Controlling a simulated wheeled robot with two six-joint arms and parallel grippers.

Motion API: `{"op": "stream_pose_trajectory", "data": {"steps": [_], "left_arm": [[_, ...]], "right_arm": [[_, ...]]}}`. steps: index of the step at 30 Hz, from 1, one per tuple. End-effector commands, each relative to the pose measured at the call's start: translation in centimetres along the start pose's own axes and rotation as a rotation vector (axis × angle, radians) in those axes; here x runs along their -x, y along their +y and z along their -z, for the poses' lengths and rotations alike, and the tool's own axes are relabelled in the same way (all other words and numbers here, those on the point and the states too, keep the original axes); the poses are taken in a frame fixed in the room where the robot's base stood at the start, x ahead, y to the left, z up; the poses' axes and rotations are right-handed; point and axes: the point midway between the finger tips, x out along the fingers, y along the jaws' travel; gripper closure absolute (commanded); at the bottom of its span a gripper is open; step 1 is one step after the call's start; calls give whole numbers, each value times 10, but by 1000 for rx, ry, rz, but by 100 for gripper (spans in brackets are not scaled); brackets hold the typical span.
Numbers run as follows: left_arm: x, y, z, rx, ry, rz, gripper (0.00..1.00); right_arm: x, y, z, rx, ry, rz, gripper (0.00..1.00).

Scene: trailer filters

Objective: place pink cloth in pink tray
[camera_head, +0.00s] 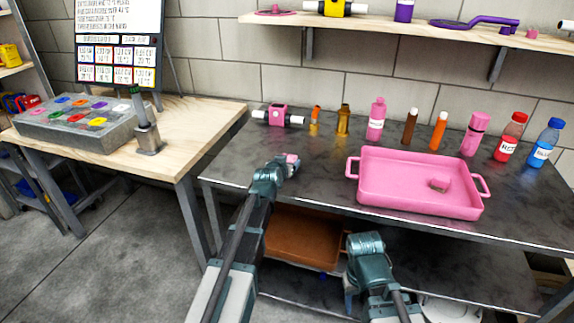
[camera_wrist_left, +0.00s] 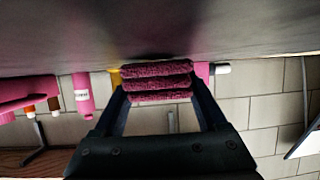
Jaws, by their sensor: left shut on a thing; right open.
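The pink tray (camera_head: 375,198) lies on the dark metal table, right of centre, with a handle at each end. My left gripper (camera_head: 290,165) is shut on a folded pink cloth (camera_wrist_left: 157,83), which shows as stacked dark pink layers between the fingers in the left wrist view. This cloth is left of the tray, apart from it, near the table's left part. My right gripper (camera_head: 364,246) is open, low in front of the table edge; its fingertips are not clearly seen.
Several bottles, including a pink bottle (camera_head: 376,118), a red bottle (camera_head: 510,136) and a blue bottle (camera_head: 545,142), line the back of the table behind the tray. A brown tray (camera_head: 300,238) sits on the shelf below. The tabletop left of the pink tray is clear.

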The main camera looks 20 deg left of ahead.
Motion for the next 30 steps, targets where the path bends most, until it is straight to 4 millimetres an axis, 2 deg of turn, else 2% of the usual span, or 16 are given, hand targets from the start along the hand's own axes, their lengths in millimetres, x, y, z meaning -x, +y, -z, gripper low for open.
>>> {"op": "stream_pose_trajectory", "data": {"steps": [6, 7, 10, 11, 22, 26, 30], "left_arm": [[-2, 0, -6, 0, 0, 0, 79], [-2, 0, -4, 0, 0, 0, 20], [-2, 0, -4, 0, 0, 0, 2], [-2, 0, -4, 0, 0, 0, 0], [4, 0, -3, 0, 0, 0, 0], [17, 0, -2, 0, 0, 0, 0], [40, 1, -3, 0, 0, 0, 0]], "right_arm": [[-6, -1, 0, 0, 0, 0, 50], [-4, 0, 0, 0, 0, 0, 50], [-4, 0, 0, 0, 0, 0, 50], [-4, 0, 0, 0, 0, 0, 50], [-1, 0, 0, 0, 0, 0, 50], [4, 0, 0, 0, 0, 0, 50], [12, 1, -1, 0, 0, 0, 50]]}}
